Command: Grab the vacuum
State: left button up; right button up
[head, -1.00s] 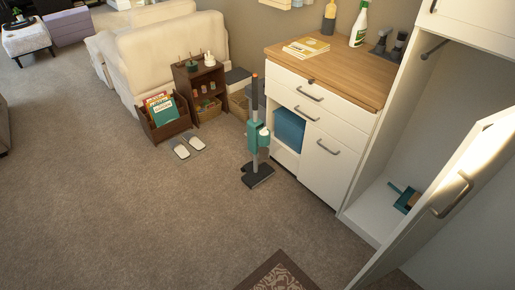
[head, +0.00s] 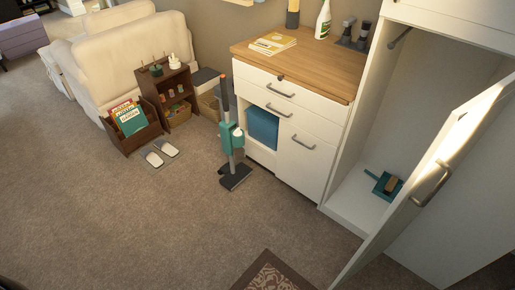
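The vacuum (head: 231,139) stands upright on the carpet, in front of the left end of the white cabinet in the head view. It has a grey stick, a teal body with a white part, a dark handle at the top and a flat dark floor head (head: 236,177). Nothing of mine touches it. Neither of my grippers shows in the head view.
A white cabinet (head: 313,127) with a wooden top stands right of the vacuum. A tall closet's open door (head: 425,190) juts out at right.

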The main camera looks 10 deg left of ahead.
aim_at(233, 146)
jog(key=i+j+z, duration=0.2)
jog(key=j, duration=0.2)
jog(key=i+j+z, duration=0.15)
jog(key=j, duration=0.25)
jog(key=j+z, duration=0.2)
jog(key=j, duration=0.2)
jog(key=i+j+z, duration=0.2)
jog(key=j, duration=0.25)
jog(key=k+l, duration=0.05)
jog(key=k, duration=0.05)
